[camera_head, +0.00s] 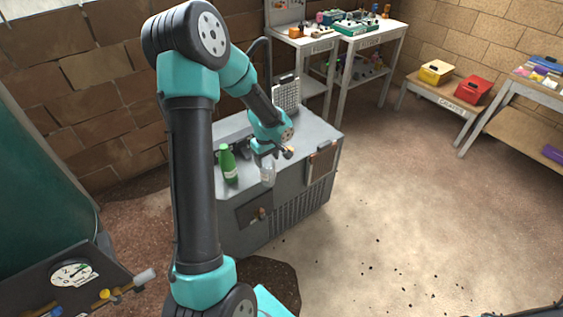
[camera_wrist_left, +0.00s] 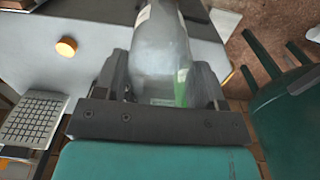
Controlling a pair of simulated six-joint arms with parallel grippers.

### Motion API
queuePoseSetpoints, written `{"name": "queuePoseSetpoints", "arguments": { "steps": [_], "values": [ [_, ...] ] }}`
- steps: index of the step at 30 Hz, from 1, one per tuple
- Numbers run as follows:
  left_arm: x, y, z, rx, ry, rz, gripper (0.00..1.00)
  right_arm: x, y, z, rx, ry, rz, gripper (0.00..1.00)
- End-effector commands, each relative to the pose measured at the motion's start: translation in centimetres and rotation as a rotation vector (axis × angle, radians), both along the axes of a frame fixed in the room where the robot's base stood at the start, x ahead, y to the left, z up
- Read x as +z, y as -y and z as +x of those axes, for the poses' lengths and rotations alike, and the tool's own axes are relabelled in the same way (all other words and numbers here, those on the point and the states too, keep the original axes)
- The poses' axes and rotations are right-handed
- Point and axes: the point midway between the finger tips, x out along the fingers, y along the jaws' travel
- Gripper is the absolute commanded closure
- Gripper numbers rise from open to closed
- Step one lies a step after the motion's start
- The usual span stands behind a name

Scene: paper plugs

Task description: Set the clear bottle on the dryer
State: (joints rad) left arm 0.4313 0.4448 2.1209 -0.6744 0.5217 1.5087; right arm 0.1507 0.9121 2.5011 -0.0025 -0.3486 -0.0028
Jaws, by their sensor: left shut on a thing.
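The clear bottle (camera_head: 267,175) is upright at the front edge of a grey cabinet's top (camera_head: 310,128) in the head view. I cannot tell whether its base touches that top. My left gripper (camera_head: 267,156) is shut on the bottle, reaching it from above and behind. In the left wrist view the clear bottle (camera_wrist_left: 165,50) sits between the two dark fingers (camera_wrist_left: 165,85). No label marks the grey cabinet as the dryer. My right gripper is not in view.
A green bottle (camera_head: 228,163) stands left of the clear one. A wire rack (camera_head: 286,93) stands at the cabinet's back. An orange knob (camera_wrist_left: 66,47) shows in the left wrist view. A gauge panel (camera_head: 75,275) is at lower left. Floor to the right is open.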

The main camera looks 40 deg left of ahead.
Motion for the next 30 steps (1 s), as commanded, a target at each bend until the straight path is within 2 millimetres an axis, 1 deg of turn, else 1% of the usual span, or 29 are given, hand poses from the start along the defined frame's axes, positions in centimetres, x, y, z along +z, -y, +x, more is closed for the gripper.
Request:
{"name": "queuePoseSetpoints", "arguments": {
  "steps": [1, 4, 16, 20, 30],
  "values": [
    [-0.3, -0.5, -0.6, 0.01, -0.002, 0.0, 0.73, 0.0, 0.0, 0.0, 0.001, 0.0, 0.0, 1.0],
    [-0.6, -0.9, -1.0, 0.018, 0.0, 0.0, 0.73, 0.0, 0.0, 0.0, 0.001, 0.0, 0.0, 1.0],
    [-0.7, -1.2, -0.7, 0.019, 0.0, 0.001, 0.73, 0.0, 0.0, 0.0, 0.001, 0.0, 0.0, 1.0],
    [-0.8, -2.3, 0.3, 0.02, 0.001, 0.002, 0.73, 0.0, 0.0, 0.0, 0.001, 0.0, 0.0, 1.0],
    [-1.4, -7.0, 4.5, 0.02, 0.001, 0.001, 0.73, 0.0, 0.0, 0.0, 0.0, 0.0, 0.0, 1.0]
  ]
}}
